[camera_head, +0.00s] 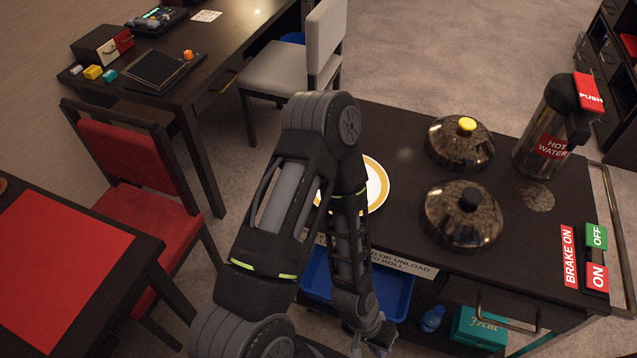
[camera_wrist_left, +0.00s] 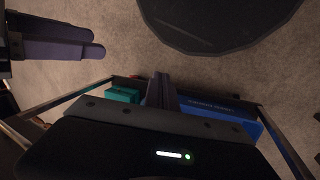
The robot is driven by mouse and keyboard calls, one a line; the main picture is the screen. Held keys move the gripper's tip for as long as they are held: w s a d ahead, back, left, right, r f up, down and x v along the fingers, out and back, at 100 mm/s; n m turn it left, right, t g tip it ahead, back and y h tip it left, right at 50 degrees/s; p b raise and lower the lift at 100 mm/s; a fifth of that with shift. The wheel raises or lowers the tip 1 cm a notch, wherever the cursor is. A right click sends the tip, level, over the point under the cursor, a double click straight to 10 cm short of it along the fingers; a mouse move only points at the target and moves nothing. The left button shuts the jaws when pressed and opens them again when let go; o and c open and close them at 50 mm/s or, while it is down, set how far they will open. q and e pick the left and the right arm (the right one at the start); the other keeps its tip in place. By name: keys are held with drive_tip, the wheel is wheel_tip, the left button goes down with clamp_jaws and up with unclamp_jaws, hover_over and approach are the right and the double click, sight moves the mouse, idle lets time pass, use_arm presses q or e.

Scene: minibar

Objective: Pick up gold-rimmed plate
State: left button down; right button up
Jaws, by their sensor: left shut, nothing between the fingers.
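The gold-rimmed plate (camera_head: 378,186) lies on the dark top of the cart, left of two domed lids. It is white with a gold ring, and my left arm hides its left part in the head view. My left gripper (camera_head: 372,344) hangs low at the front of the cart, below the tabletop and well away from the plate. In the left wrist view its fingers (camera_wrist_left: 160,88) are together, with nothing between them. The plate does not show in the wrist view.
A yellow-knobbed lid (camera_head: 458,146), a black-knobbed lid (camera_head: 462,216) and a hot water flask (camera_head: 548,132) stand on the cart (camera_head: 520,262). A blue bin (camera_head: 393,290) and a teal box (camera_head: 480,328) sit below. A red chair (camera_head: 135,170) stands left.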

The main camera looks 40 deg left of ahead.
use_arm(q)
drive_tip(key=w+a+r+y+b, duration=0.1)
drive_tip(key=w+a+r, duration=0.2)
drive_tip(key=a+r, duration=0.25)
drive_tip(key=w+a+r+b, duration=0.2)
drive_tip(key=w+a+r, duration=0.2)
drive_tip(key=r, duration=0.3)
drive_tip(key=s+a+r+n+y+b, duration=0.1)
drive_tip(key=s+a+r+n+y, duration=0.1)
drive_tip(key=a+r, duration=0.8)
drive_tip(key=shift+s+a+r+g+y, duration=0.35)
drive_tip(key=shift+s+a+y, duration=0.2)
drive_tip(key=shift+s, duration=0.5)
